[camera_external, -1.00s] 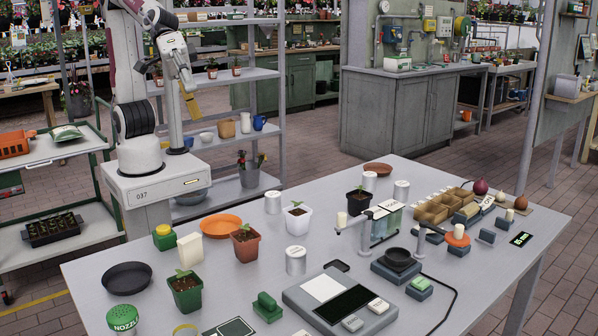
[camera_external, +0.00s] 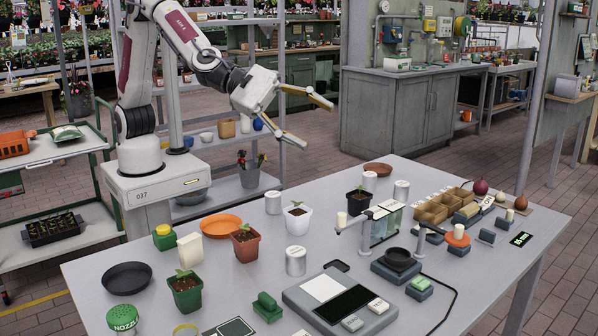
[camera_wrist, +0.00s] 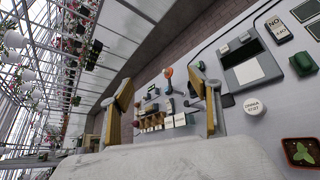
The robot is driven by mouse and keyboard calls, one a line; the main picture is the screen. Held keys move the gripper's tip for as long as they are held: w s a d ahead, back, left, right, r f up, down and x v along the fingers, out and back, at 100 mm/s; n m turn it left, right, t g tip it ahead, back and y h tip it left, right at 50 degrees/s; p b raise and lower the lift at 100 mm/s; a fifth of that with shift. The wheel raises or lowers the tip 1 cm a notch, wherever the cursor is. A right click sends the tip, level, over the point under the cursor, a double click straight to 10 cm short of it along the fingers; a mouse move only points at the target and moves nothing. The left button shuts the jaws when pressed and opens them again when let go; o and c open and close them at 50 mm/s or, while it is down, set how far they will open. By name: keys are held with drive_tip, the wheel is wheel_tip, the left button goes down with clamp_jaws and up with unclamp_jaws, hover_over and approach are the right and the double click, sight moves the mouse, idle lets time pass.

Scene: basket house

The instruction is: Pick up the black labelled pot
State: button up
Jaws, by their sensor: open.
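The black pot (camera_external: 357,203) stands upright on the grey table, right of its middle, with a small green seedling in it. A small white label plate (camera_external: 376,212) shows right beside it; I cannot tell whether it is on the pot. My gripper (camera_external: 318,125) is open and empty, high above the table's back edge, up and left of the pot in the picture and well apart from it. Its two tan fingers also show spread in the wrist view (camera_wrist: 163,90). I cannot pick out the black pot in the wrist view.
A white pot (camera_external: 297,218) with a seedling and a white tin (camera_external: 273,202) stand left of the black pot. A clear-sided stand (camera_external: 386,224) is close on its right. A terracotta pot (camera_external: 244,243) and a scale (camera_external: 340,301) are nearer the front.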

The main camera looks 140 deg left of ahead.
drive_tip(key=w+a+f+n+g+y, duration=0.1)
drive_tip(key=a+f+n+y, duration=0.2)
drive_tip(key=a+f+n, duration=0.25)
drive_tip(key=n+g+y, duration=0.5)
drive_tip(key=n+g, duration=0.6)
drive_tip(key=n, duration=0.5)
approach(357, 195)
drive_tip(key=w+a, duration=0.1)
drive_tip(key=shift+s+a+f+n, duration=0.25)
drive_tip(key=shift+s+n, duration=0.1)
drive_tip(key=shift+n, duration=0.1)
drive_tip(key=shift+x, duration=1.3)
drive_tip(key=shift+a, duration=0.1)
